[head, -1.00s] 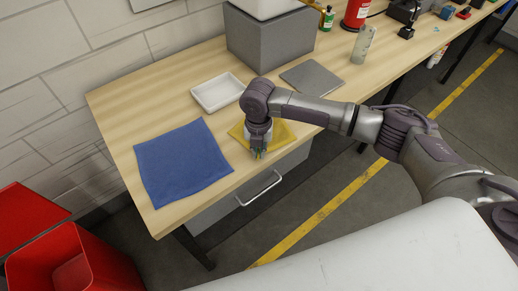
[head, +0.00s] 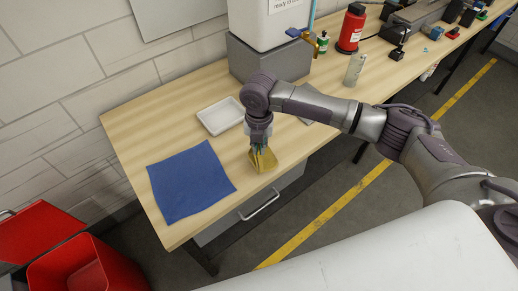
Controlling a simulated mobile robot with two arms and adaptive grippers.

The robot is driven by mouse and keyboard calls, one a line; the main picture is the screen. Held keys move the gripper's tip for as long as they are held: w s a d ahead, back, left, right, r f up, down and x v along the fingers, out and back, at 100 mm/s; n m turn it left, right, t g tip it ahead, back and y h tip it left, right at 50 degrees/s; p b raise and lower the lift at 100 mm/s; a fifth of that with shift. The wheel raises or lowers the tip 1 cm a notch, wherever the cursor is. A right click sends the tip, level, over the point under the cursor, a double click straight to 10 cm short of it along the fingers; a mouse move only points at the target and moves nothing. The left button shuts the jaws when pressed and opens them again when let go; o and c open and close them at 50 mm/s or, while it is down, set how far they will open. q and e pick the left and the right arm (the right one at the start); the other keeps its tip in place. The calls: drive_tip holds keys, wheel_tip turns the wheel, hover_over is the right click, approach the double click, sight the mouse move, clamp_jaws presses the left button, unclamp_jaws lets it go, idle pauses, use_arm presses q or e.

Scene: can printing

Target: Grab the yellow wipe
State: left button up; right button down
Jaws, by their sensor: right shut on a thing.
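The yellow wipe (head: 263,161) is bunched up below my right gripper (head: 258,150) near the front edge of the wooden table. The right gripper is shut on the wipe, pointing down, and the cloth hangs from its fingers in folds. I cannot tell whether its lower edge still touches the table. My left gripper is not in view.
A blue cloth (head: 190,182) lies flat to the left, and a white tray (head: 221,116) stands behind it. An open red bin (head: 75,270) is on the floor at left.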

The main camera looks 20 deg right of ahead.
wheel_tip(320, 180, up, 14)
drive_tip(key=shift+f, duration=0.25)
